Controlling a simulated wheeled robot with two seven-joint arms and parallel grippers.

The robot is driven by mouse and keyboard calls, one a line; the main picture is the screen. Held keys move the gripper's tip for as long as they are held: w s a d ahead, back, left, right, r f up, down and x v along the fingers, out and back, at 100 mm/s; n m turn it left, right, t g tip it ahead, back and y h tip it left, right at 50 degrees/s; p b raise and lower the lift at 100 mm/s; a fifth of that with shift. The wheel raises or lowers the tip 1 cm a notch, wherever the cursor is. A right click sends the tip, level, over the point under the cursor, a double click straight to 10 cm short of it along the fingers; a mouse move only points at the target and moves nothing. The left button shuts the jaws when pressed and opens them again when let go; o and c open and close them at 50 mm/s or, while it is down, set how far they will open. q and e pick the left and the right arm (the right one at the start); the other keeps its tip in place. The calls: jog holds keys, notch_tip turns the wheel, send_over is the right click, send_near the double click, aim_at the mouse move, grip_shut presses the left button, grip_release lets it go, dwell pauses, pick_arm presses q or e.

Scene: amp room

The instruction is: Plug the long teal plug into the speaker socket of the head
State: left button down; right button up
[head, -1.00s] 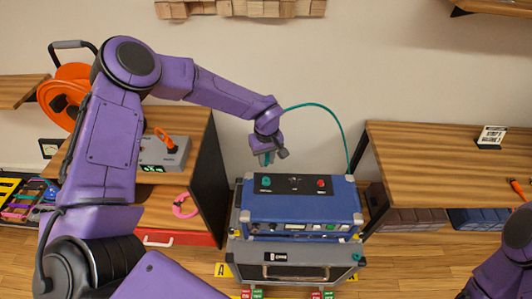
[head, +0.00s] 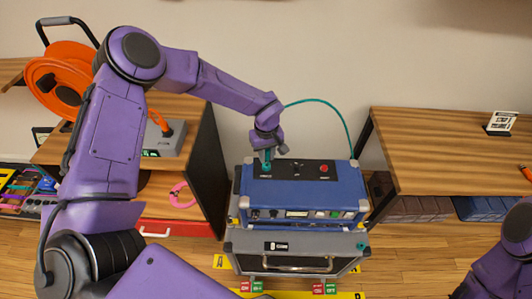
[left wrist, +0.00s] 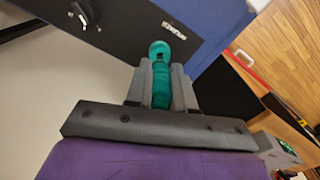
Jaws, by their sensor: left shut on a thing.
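The blue amp head (head: 345,190) has a black top panel (head: 290,170) with a teal socket at its left and a red one at its right. My left gripper (head: 267,150) is shut on the long teal plug (left wrist: 161,90), right above the teal socket. In the left wrist view the plug lies between the fingers (left wrist: 160,85), and a teal round end meets the black panel (left wrist: 125,30) beside a small white label. I cannot tell whether the plug is in the socket. A teal cable (head: 325,104) arcs behind the head. My right gripper is out of view.
The head stands on a grey cabinet (head: 250,246). A wooden worktop (head: 440,150) is to the right. At left are an orange cable reel (head: 58,85), a grey box (head: 168,140) and a pink ring (head: 181,195). The wall behind is bare.

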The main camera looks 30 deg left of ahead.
pick_arm(q)
jog(key=shift+d+f, duration=0.1)
jog(key=shift+f, duration=0.15)
dwell(0.5)
jog(key=shift+f, duration=0.1)
dwell(0.4)
jog(key=shift+f, duration=0.3)
jog(key=shift+f, duration=0.55)
dwell(0.8)
jog(key=c, duration=0.9)
grip_release()
jog(key=shift+r, duration=0.15)
